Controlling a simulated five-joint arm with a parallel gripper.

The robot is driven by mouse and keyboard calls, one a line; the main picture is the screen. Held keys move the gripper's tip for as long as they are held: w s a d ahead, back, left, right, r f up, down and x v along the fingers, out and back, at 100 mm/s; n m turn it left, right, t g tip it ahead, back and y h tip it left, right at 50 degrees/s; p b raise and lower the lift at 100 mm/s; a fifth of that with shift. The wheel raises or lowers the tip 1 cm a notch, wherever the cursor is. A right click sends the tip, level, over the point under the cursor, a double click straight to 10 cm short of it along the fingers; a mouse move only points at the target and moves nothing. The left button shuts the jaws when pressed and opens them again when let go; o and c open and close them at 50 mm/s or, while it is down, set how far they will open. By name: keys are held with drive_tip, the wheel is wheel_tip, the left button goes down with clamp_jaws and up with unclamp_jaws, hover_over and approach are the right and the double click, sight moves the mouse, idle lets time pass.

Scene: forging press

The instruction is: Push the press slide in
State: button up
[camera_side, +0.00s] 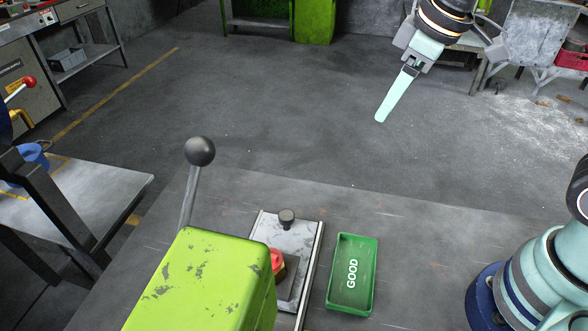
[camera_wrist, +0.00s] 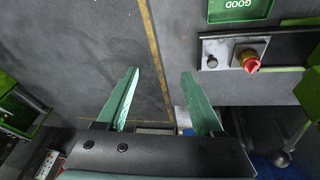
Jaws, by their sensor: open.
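The press slide (camera_side: 297,238) is a grey metal plate with a black knob (camera_side: 286,218) at its far end, lying on rails beside the green press (camera_side: 205,280). A red piece (camera_side: 278,262) sits on the slide, partly hidden behind the press. In the wrist view the slide (camera_wrist: 228,42) is at the upper right, with the knob (camera_wrist: 212,62) at its left end and the red piece (camera_wrist: 250,62) to the right. My gripper (camera_side: 380,119) is high at the upper right, well apart from the slide. Its two fingers (camera_wrist: 160,73) are spread and empty.
A green tray marked GOOD (camera_side: 338,300) lies on the bench right of the slide. A lever with a black ball (camera_side: 200,151) rises beside the press. The bench (camera_side: 420,225) beyond the tray is clear. A side table (camera_side: 70,200) stands at left.

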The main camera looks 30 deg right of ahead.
drive_tip(key=w+a+f+n+g, duration=0.2)
drive_tip(key=w+a+f+n, duration=0.1)
drive_tip(key=a+n, duration=0.4)
drive_tip(key=n+g, duration=0.2)
drive_tip(key=n, duration=0.3)
approach(286, 214)
drive_tip(key=shift+h, duration=0.4)
drive_tip(key=f, duration=0.8)
drive_tip(key=shift+s+a+f, duration=0.15)
drive_tip(key=shift+a+f, duration=0.2)
clamp_jaws()
